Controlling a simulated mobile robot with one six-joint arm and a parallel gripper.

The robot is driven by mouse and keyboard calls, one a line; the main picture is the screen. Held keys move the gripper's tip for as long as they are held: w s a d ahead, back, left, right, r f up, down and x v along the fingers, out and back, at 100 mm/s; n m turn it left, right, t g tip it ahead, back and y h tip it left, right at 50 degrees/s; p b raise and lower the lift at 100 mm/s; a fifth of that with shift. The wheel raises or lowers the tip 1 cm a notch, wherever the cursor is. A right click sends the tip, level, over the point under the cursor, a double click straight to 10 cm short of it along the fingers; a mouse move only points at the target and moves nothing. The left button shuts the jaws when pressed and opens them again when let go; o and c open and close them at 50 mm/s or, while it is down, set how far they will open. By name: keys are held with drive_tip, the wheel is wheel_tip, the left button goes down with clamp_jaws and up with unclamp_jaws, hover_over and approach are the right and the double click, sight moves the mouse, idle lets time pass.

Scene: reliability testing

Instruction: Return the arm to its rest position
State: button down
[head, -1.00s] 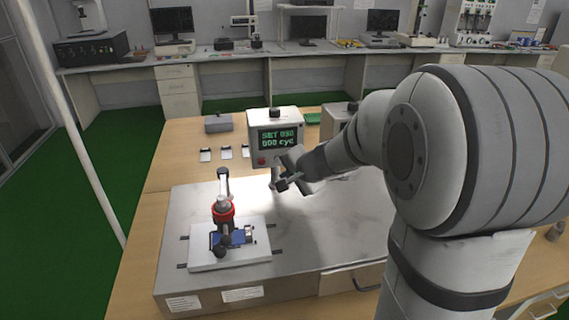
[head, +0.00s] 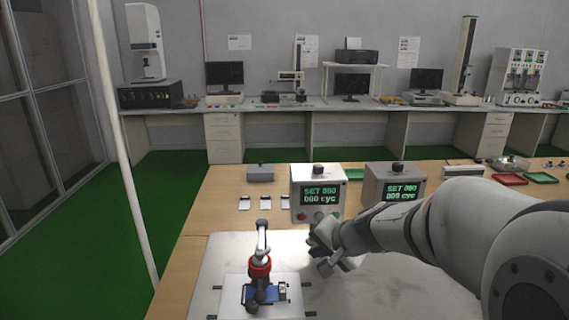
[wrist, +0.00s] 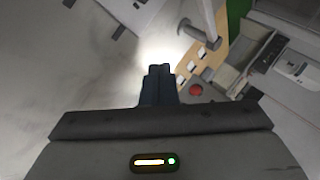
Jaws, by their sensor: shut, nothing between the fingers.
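My gripper (head: 326,262) is shut and empty. In the head view it hangs above the grey metal plate (head: 385,290), in front of and below the near control box (head: 318,180). My arm reaches in from the right edge of the head view. In the wrist view the two dark fingertips (wrist: 159,70) are together, with nothing between them, over the grey plate and a bright patch of light.
A small test rig (head: 260,265) with a red collar stands left of my gripper on a white base (head: 235,300). A second control box (head: 393,183) stands to the right. Phone-like pieces (head: 265,202) lie on the wooden bench. The plate below my gripper looks clear.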

drive_tip(key=s+d+f+n+g+h, duration=0.1)
drive_tip(key=s+d+n+g+h, duration=0.1)
drive_tip(key=s, duration=0.8)
drive_tip(key=s+d+n+g+h, duration=0.2)
drive_tip(key=s+n, duration=0.3)
drive_tip(key=s, duration=0.4)
drive_tip(key=shift+s+d+f+g+h, duration=0.15)
drive_tip(key=shift+s+f+g+h, duration=0.15)
drive_tip(key=shift+s+f, duration=0.1)
